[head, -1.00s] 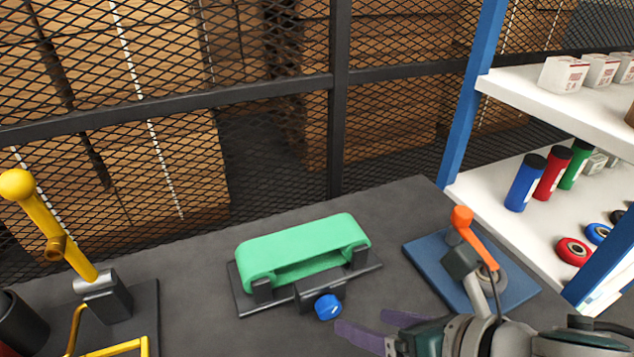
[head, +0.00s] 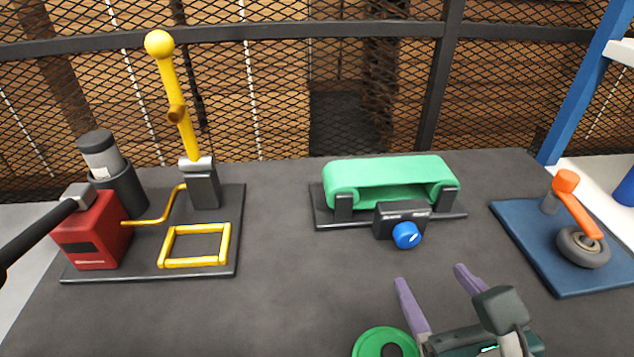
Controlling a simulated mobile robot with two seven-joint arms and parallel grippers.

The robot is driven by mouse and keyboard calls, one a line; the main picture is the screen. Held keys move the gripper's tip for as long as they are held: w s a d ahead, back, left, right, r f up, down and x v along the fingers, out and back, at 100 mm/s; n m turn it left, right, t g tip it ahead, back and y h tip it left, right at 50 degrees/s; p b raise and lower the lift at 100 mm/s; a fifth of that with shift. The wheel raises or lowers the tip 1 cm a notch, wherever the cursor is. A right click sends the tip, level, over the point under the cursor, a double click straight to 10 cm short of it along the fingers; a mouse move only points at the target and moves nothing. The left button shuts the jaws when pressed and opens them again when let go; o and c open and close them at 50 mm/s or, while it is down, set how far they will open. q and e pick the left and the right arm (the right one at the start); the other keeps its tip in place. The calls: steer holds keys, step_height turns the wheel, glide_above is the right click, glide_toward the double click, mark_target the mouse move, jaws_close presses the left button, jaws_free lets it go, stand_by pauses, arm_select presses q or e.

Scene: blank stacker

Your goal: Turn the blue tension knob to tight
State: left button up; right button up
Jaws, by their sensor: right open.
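The blue tension knob (head: 406,235) sits on the front of a dark block (head: 401,212) below the green belt (head: 390,178) on its black base. A pale mark shows on the knob's face, but I cannot read its setting. My right gripper (head: 435,278) is open, with its two purple fingers pointing toward the belt unit. The fingertips are in front of the knob and slightly to its right, apart from it. Nothing is between the fingers. My left gripper is not in view.
On the left stand a yellow lever (head: 178,112), a red box (head: 92,232) and a yellow frame (head: 196,247). A blue plate (head: 545,262) with an orange handle and a wheel lies on the right. A green ring (head: 375,341) lies near the front. The table's middle is clear.

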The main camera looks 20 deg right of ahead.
mark_target(409, 240)
steer(key=shift+w, duration=0.1)
steer(key=x, duration=0.2)
steer(key=b+x, duration=0.1)
steer(key=x, duration=0.2)
steer(key=b+x, duration=0.1)
steer(key=x, duration=0.2)
steer(key=shift+w+d+r, duration=0.2)
steer(key=shift+w, duration=0.1)
steer(key=shift+w+d+f, duration=0.15)
steer(key=shift+w, duration=0.45)
jaws_close()
